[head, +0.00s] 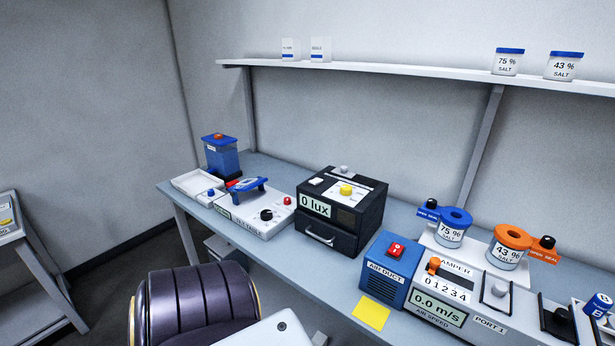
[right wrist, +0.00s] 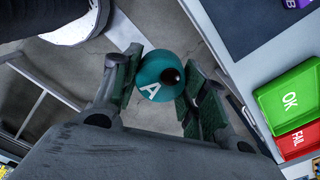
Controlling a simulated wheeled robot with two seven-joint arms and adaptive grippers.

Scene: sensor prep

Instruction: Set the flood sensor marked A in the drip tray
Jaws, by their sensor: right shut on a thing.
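The flood sensor marked A (right wrist: 158,70) is a round teal piece with a white letter A and a dark knob, seen in the right wrist view. My right gripper (right wrist: 163,82) is shut on it, with a finger on each side, and holds it above the floor beside a table edge. A shallow white tray (head: 190,181), apparently the drip tray, sits at the left end of the bench in the head view and looks empty. Neither gripper shows in the head view, and my left gripper is not seen.
A blue container (head: 222,157) and a white table device (head: 258,221) stand close to the tray. A black lux box (head: 335,213) and blue air duct unit (head: 384,275) follow rightward. Green OK (right wrist: 287,97) and red FAIL (right wrist: 299,141) bins show in the right wrist view.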

